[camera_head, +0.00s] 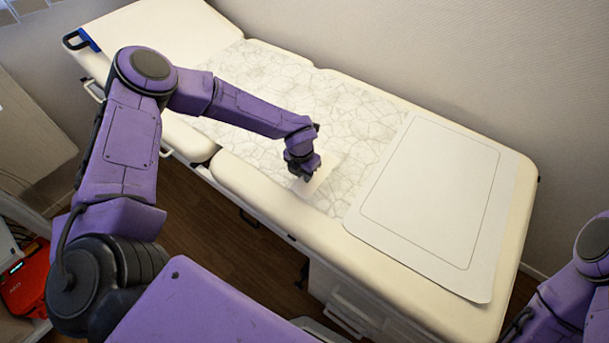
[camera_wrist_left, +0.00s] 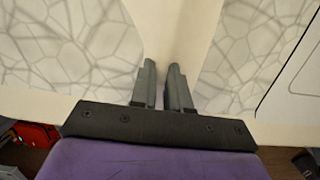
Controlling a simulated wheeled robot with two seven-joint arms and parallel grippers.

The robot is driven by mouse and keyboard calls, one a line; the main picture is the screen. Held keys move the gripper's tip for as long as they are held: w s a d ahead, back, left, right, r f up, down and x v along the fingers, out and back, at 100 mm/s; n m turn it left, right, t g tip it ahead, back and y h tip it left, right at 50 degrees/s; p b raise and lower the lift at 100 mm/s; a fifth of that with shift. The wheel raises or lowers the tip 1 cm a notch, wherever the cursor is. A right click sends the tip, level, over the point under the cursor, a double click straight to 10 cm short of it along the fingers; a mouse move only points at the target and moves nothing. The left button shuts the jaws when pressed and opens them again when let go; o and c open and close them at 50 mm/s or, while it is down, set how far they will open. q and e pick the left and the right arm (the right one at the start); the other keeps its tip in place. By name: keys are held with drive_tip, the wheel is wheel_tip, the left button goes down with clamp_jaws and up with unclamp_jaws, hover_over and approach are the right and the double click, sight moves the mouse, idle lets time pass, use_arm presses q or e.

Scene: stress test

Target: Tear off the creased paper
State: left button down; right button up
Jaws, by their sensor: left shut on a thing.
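The creased paper (camera_head: 350,112), covered in a grey web of crease lines, lies along the middle of the padded exam table (camera_head: 270,190). My left gripper (camera_head: 304,172) is at its near edge, shut on a pale raised fold of it (camera_head: 322,172). In the left wrist view, the two grey fingers of the left gripper (camera_wrist_left: 161,80) are close together on this plain, pale fold (camera_wrist_left: 172,32), with creased paper (camera_wrist_left: 60,55) on both sides. My right gripper is not in view; only purple parts of my right arm show at lower right.
A smooth white sheet (camera_head: 425,190) with a thin outlined rectangle lies at the table's right end, against the creased paper. The wall (camera_head: 450,60) runs behind the table. Drawers (camera_head: 350,300) are below. A red case (camera_head: 25,285) is at far left.

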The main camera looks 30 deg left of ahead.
use_arm(q)
wheel_tip(320, 180, up, 16)
drive_tip(key=p, duration=0.4)
idle(0.6)
